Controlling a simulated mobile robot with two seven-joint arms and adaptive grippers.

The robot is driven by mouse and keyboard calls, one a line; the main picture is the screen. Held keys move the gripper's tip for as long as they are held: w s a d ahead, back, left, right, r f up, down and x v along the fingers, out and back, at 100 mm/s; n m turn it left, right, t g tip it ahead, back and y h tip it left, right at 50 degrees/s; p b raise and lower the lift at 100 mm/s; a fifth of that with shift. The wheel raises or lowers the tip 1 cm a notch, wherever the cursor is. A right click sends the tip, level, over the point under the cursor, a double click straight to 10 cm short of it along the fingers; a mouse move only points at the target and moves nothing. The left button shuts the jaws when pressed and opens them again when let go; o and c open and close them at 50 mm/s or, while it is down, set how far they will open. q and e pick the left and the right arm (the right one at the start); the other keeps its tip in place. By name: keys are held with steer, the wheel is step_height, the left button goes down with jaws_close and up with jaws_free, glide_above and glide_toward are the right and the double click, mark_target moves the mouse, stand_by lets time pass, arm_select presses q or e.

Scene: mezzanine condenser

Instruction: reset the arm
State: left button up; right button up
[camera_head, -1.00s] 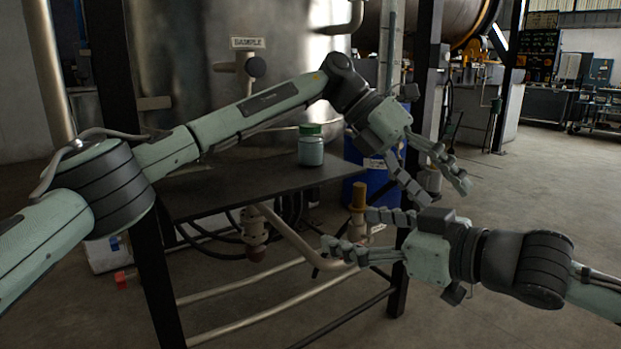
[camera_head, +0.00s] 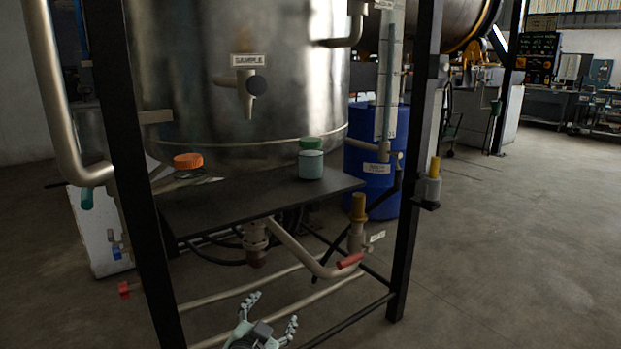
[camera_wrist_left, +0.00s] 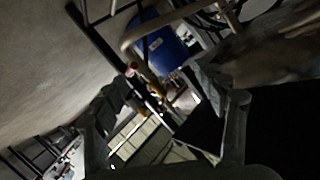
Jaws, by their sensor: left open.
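My left gripper (camera_head: 273,310) is low at the bottom edge of the head view, in front of the frame's lower pipes. Its fingers are spread, with nothing seen between them. In the left wrist view, its dark fingers (camera_wrist_left: 170,118) stand apart, with the scene visible between them. My right gripper is out of view. A jar with a green lid (camera_head: 311,160) stands upright on the dark shelf (camera_head: 250,200), clear of my gripper.
An orange lid (camera_head: 188,160) shows at the shelf's left rear. A steel tank (camera_head: 200,90) with a sample tap (camera_head: 250,90) stands above. Black posts (camera_head: 412,180) flank the shelf. A blue drum (camera_head: 372,160) is behind. The floor at right is clear.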

arm_select(q)
steer(key=s+a+f+n+g+y, duration=0.3)
steer(key=s+a+f+n+g, duration=0.15)
steer(key=s+a+f, duration=0.7)
steer(key=s+a+f+g, duration=0.2)
steer(key=s+f, duration=0.1)
steer(key=s, duration=0.4)
steer(key=s+a+f+n+g+p, duration=0.1)
steer(key=s+a+f+g, duration=0.1)
steer(key=s, duration=0.6)
steer(key=s+a+f+g+y, duration=0.1)
steer(key=s+a+f+g, duration=0.2)
steer(key=s, duration=0.4)
steer(key=shift+s+f+n, duration=0.15)
steer(key=shift+f+n, duration=0.15)
steer(key=shift+n, duration=0.05)
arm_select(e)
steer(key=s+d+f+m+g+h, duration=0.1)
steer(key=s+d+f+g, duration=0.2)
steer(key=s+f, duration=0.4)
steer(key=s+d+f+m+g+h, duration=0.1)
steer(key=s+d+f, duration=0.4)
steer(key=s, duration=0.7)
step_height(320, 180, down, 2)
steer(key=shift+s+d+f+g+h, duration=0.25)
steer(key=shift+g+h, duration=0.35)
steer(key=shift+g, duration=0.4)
